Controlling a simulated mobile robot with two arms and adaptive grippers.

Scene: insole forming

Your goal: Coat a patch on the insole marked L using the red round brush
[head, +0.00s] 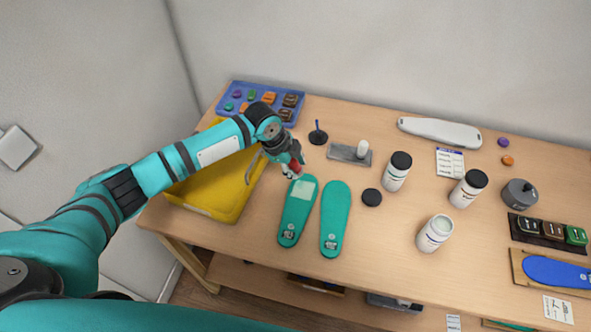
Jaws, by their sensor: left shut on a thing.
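Two teal insoles lie side by side on the table, a left one (296,214) and a right one (335,212). Each has a small mark near its lower end, too small to read. A pale patch (303,189) shows on the upper part of the left insole. My left gripper (291,169) is shut on the red brush (295,163), just above the top end of the left insole. The brush tip is mostly hidden, and I cannot tell whether it touches the insole. My right gripper is not in view.
An open white jar (434,234) stands at the right, with a black lid (372,197) left of it. Two black-capped jars (397,172) (468,189) stand behind. A yellow tray (211,202) lies under my left arm, and a blue tray (238,88) sits at the back left.

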